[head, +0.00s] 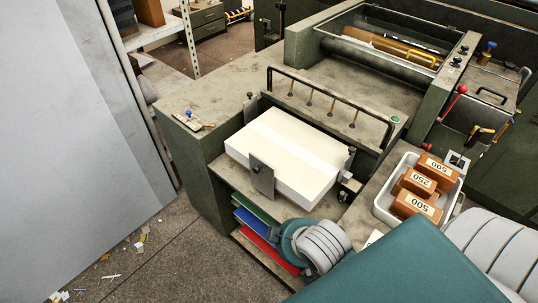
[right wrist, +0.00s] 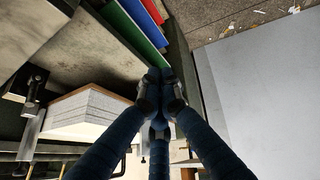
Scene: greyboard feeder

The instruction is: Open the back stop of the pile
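A thick white pile (head: 290,150) lies in the bay of the green machine. An upright grey metal plate (head: 262,177) stands against its near side, apparently the back stop, in its place at the pile. My right wrist is low in front of the pile, over the coloured shelves; its fingers are mostly hidden in the head view. In the right wrist view my right gripper (right wrist: 161,82) has its dark fingertips together, with nothing seen between them. The pile (right wrist: 95,105) shows left of the fingers there. My left gripper is not in view.
Green, blue and red sheets (head: 257,228) lie on shelves below the pile. A white tray (head: 381,205) with several numbered brown blocks stands at right. A metal rail (head: 318,95) runs behind the pile.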

